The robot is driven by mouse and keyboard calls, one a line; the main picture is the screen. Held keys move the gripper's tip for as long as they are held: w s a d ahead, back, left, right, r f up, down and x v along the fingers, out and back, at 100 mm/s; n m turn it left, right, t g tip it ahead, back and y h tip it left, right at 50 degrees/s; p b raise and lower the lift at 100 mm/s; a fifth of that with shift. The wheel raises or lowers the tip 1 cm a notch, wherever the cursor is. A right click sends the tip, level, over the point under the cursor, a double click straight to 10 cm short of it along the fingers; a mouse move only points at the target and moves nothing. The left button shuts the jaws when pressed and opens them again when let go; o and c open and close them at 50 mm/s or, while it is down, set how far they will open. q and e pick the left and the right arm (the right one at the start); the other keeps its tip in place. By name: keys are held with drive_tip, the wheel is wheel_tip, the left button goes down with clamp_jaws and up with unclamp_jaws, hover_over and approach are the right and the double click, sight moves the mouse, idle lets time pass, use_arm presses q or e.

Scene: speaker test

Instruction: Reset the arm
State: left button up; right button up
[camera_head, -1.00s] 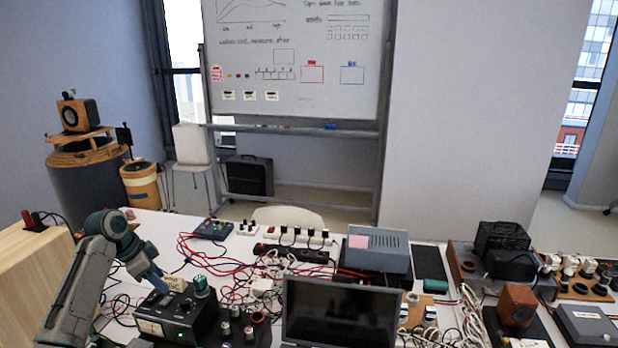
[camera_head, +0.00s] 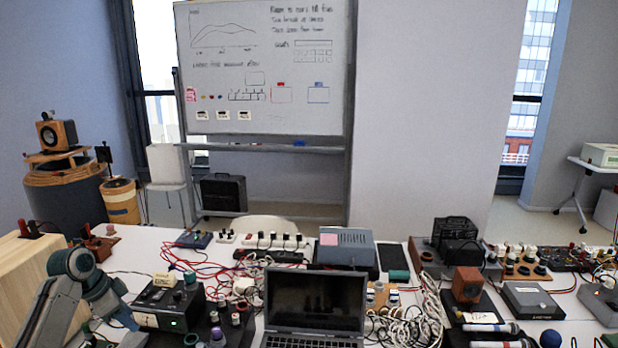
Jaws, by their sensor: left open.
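My left arm comes in at the lower left, bent over at a grey-green joint. Its wrist end, with the left gripper (camera_head: 128,318), points down and right, low over the table beside a black meter box (camera_head: 177,322). The fingers are small and hard to make out; nothing is seen held in them. I cannot tell whether the gripper touches the box. My right gripper is not in view.
A wooden box (camera_head: 30,280) stands at the left. A whiteboard (camera_head: 262,90) stands behind.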

use_arm(q)
drive_tip(key=s+d+f+n+y, duration=0.2)
drive_tip(key=s+d+f+n, duration=0.1)
drive_tip(key=s+d+f, duration=1.1)
drive_tip(key=s+d+n+y, duration=0.1)
drive_tip(key=s+d+n, duration=0.15)
drive_tip(key=s, duration=0.95)
drive_tip(key=s+d+n+y, duration=0.1)
drive_tip(key=s+d+n, duration=0.15)
drive_tip(key=s, duration=0.95)
drive_tip(key=a+f+b, duration=0.3)
drive_tip(key=f+b, duration=0.1)
drive_tip(key=f, duration=2.8)
drive_tip(key=s+a+f+g+b, duration=0.1)
drive_tip(key=s+f+b, duration=0.1)
drive_tip(key=s+f, duration=0.7)
drive_tip(key=s+a+f+n+g+b, duration=0.1)
drive_tip(key=s+f, duration=0.8)
drive_tip(key=f, duration=0.7)
drive_tip(key=shift+s+f+b, duration=0.35)
drive_tip(key=shift+b, duration=0.05)
